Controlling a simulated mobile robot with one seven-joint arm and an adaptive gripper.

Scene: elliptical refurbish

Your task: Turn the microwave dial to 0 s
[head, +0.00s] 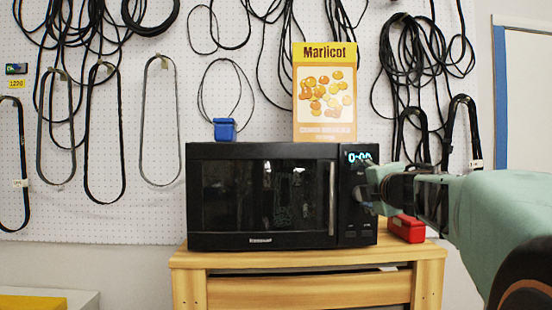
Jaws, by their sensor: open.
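The black microwave (262,197) stands on a wooden stand, its front facing me and its door shut. A vertical silver handle (332,198) is at the door's right side. The lit display (358,157) at the top of the right control panel appears to read 0:00, though its right edge is hard to make out. My gripper (364,186) reaches in from the right and is in front of the control panel, just below the display. It is open. The dial is hidden behind it, and I cannot tell whether the fingers touch it.
A blue container (225,129) and a yellow Marlicot box (325,92) stand on the microwave. A red object (406,228) is on the wooden stand (300,258), right of the microwave and close under my arm. Black cables and belts hang on the white pegboard (160,215) behind.

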